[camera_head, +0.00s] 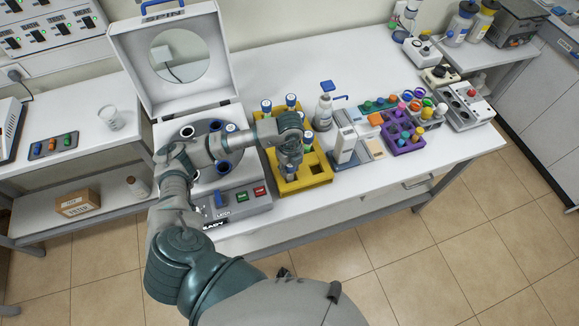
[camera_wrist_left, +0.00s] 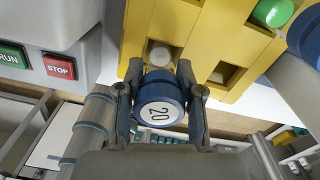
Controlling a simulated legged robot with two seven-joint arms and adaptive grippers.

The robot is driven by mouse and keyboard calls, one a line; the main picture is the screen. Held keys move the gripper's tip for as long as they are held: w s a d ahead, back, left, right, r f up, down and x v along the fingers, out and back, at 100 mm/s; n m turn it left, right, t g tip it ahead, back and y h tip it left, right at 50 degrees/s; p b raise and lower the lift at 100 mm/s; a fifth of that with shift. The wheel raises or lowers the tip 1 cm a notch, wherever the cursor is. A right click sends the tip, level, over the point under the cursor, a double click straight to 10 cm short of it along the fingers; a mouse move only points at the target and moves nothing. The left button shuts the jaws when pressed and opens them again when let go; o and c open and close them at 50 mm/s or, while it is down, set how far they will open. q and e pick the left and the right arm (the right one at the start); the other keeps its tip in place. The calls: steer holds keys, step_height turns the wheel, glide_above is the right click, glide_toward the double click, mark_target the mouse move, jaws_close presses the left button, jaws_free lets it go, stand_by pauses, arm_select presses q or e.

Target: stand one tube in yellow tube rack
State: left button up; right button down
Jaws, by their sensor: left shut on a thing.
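The yellow tube rack (camera_head: 322,174) stands on the bench just right of the centrifuge. Several tubes with blue caps (camera_head: 291,100) stand in it toward the back. My left gripper (camera_head: 289,168) is over the front left part of the rack and hides some of it. The tube is at the edge of the rack (camera_wrist_left: 205,35), by an opening. I cannot tell whether its lower end is inside a slot. My right gripper is not in view.
The open centrifuge (camera_head: 236,198) with its raised lid (camera_head: 130,45) stands left of the rack. A pump bottle (camera_head: 325,108), a white device (camera_head: 343,150) and a purple rack (camera_head: 400,143) stand to the right. The bench front edge is close.

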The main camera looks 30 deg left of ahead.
arm_select(q)
steer(key=o, duration=1.2)
steer(key=shift+o, duration=0.2)
step_height(320, 180, up, 12)
steer(key=shift+w+f, duration=0.1)
steer(key=shift+w, duration=0.05)
